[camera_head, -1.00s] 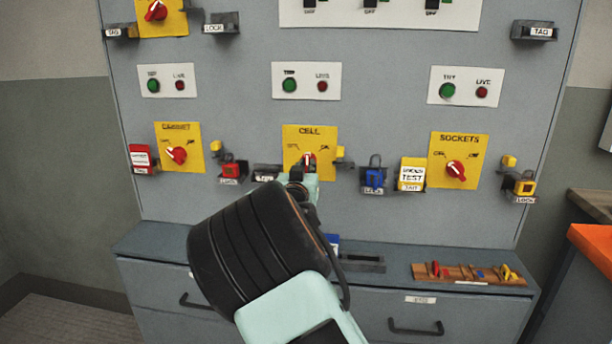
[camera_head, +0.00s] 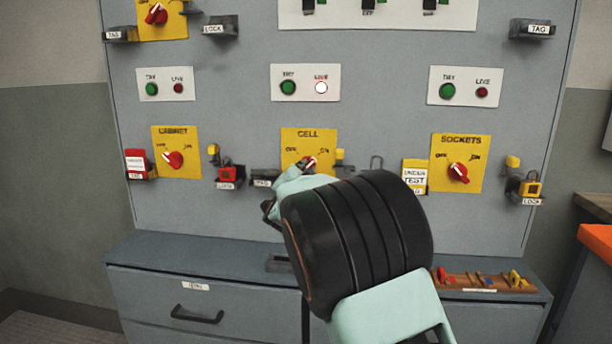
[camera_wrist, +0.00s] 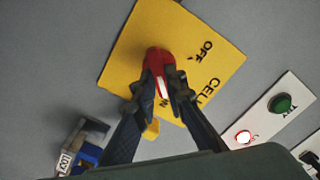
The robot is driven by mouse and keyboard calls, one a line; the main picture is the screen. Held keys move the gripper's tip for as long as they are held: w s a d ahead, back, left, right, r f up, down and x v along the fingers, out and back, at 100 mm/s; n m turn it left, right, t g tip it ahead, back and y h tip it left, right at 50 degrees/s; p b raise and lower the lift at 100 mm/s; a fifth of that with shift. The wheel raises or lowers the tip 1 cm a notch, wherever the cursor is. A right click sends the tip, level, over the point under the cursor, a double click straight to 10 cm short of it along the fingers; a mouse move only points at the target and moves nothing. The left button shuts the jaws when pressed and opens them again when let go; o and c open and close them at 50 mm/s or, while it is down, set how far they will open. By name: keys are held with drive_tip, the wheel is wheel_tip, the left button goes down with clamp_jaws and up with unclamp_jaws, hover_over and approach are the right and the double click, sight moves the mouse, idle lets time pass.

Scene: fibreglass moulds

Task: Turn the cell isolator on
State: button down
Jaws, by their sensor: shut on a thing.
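The cell isolator is a yellow plate (camera_head: 300,135) marked CELL, OFF and ON, with a red rotary handle (camera_head: 311,162). In the head view the handle tilts up and right, towards ON. In the wrist view the handle (camera_wrist: 158,66) has its white stripe towards the partly hidden ON lettering. My gripper (camera_wrist: 158,95) is shut on the red handle, one dark finger on each side. My wrist hides the area below the plate in the head view. The cell LIVE lamp (camera_head: 321,88) above glows white with a red rim; it also glows in the wrist view (camera_wrist: 243,137).
The cabinet isolator (camera_head: 175,140) is on the left and the sockets isolator (camera_head: 472,148) on the right. Locks and tags hang on small holders between them. A ledge with drawers (camera_head: 190,255) juts out below, carrying a wooden rack (camera_head: 500,290).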

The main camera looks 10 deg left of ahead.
drive_tip(key=shift+f+m, duration=0.1)
drive_tip(key=shift+m, duration=0.2)
idle(0.4)
drive_tip(key=c, duration=2)
unclamp_jaws()
drive_tip(key=shift+o, duration=0.2)
drive_tip(key=shift+s, duration=0.1)
drive_tip(key=s, duration=1.1)
drive_tip(key=shift+s+a, duration=0.25)
drive_tip(key=shift+s, duration=0.15)
